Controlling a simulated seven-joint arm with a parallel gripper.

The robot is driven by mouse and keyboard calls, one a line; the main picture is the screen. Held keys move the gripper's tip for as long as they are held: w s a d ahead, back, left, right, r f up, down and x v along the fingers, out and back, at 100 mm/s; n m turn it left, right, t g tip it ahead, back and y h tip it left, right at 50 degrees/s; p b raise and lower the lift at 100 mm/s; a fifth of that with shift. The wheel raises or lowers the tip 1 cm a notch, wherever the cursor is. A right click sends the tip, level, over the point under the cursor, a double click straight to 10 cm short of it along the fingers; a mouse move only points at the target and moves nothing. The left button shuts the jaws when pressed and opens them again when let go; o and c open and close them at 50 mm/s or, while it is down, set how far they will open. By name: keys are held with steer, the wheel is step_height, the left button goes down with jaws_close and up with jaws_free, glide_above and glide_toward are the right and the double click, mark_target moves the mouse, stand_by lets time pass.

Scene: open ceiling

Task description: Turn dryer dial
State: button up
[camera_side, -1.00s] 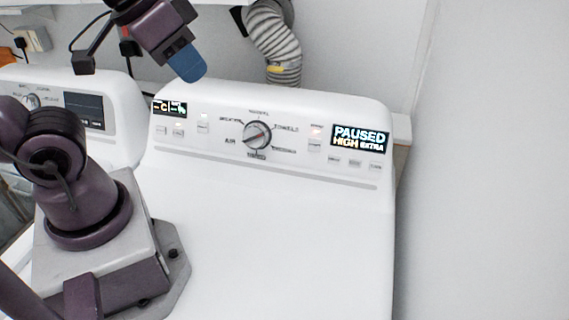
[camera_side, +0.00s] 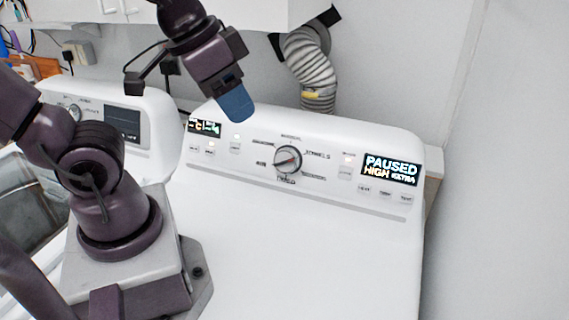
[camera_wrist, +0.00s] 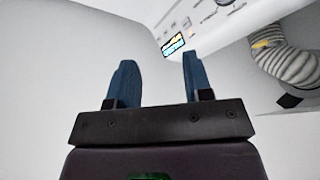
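The dryer dial (camera_side: 287,159) is a round silver knob with a dark rim, in the middle of the white dryer's (camera_side: 300,240) slanted control panel, with printed settings around it. My gripper (camera_side: 237,106) has blue fingers and hangs above the panel, up and to the left of the dial, not touching it. In the wrist view my gripper (camera_wrist: 157,82) has its two fingers apart with nothing between them. The panel's display (camera_wrist: 173,45) shows beyond the fingers there. The dial is at most partly seen at that view's top edge.
The dryer's display (camera_side: 391,169) reads PAUSED, HIGH, EXTRA. A ribbed vent hose (camera_side: 310,70) rises behind the dryer. A second white machine (camera_side: 150,130) with its own knob stands at left. A wall closes the right side.

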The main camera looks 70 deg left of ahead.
steer(key=o, duration=0.7)
steer(key=f+g, duration=0.1)
steer(key=d+f+m+g, duration=0.1)
steer(key=f, duration=0.1)
steer(key=f+g, duration=0.1)
steer(key=f, duration=0.1)
steer(key=shift+w+d, duration=0.2)
steer(key=shift+w, duration=0.05)
steer(key=f+g, duration=0.1)
steer(key=f+m+g+y, duration=0.1)
steer(key=f, duration=0.1)
steer(key=s+f+m+g+y, duration=0.1)
steer(key=f, duration=0.1)
steer(key=shift+a+f, duration=0.1)
steer(key=shift+a, duration=0.1)
step_height(320, 180, down, 4)
steer(key=s+a+m+g+y, duration=0.2)
steer(key=g+y, duration=0.1)
steer(key=m+t+y, duration=1.1)
steer(key=m+t, duration=0.2)
steer(key=m, duration=0.4)
glide_toward(284, 164)
steer(key=s, duration=0.5)
steer(key=w+d+t+h, duration=0.1)
steer(key=w+t+h, duration=0.1)
steer(key=x, duration=1.3)
steer(key=shift+d+r, duration=0.1)
steer(key=shift+r, duration=0.2)
steer(key=shift+c, duration=0.2)
steer(key=c, duration=0.9)
